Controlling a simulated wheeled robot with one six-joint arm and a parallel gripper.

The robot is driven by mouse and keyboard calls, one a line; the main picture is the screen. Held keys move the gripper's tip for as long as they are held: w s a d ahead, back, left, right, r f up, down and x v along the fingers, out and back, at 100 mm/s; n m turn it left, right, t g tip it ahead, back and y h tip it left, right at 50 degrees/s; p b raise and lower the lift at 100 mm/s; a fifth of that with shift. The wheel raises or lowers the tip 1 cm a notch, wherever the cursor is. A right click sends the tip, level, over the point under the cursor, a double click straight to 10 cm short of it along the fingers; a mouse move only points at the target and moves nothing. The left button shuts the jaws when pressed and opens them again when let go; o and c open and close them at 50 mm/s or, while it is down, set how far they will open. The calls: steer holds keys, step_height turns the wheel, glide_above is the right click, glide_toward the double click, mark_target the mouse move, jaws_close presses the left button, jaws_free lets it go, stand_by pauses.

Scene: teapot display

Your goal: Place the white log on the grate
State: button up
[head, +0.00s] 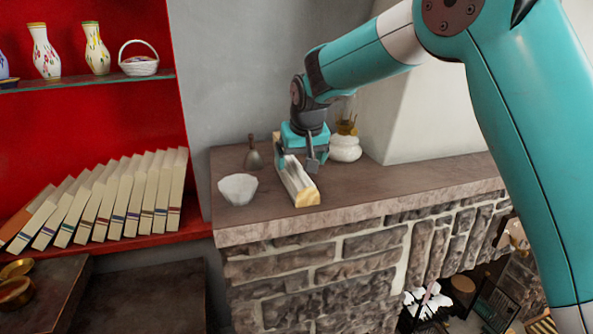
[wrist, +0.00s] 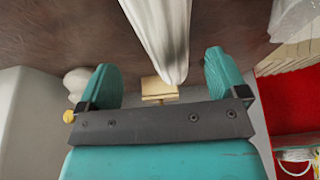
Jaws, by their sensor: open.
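The white log (head: 299,180) lies on the stone mantel, its pale yellow cut end toward the front edge. My gripper (head: 297,164) is above the log, pointing down, with its fingers on either side of it. In the wrist view the log (wrist: 160,30) runs down between the two spread fingertips of my gripper (wrist: 163,75), with visible gaps on both sides. The gripper is open and holds nothing. I cannot clearly make out the grate; dark, partly hidden items show low at the right of the head view.
On the mantel (head: 370,195), a white bowl (head: 238,188) and a small brown bell-shaped item (head: 253,155) stand left of the log. A white rounded jar (head: 345,148) stands close behind my gripper at right. A red shelf with books (head: 120,200) is at left.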

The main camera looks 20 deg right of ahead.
mark_target(296, 167)
steer(key=shift+a+p+x, duration=0.2)
steer(key=shift+p+x, duration=0.6)
steer(key=shift+x, duration=0.55)
steer(key=shift+a+p+x, duration=0.2)
steer(key=shift+p+x, duration=0.6)
steer(key=shift+x, duration=0.6)
steer(key=shift+r, duration=0.1)
steer(key=c, duration=1.3)
steer(key=shift+r, duration=0.1)
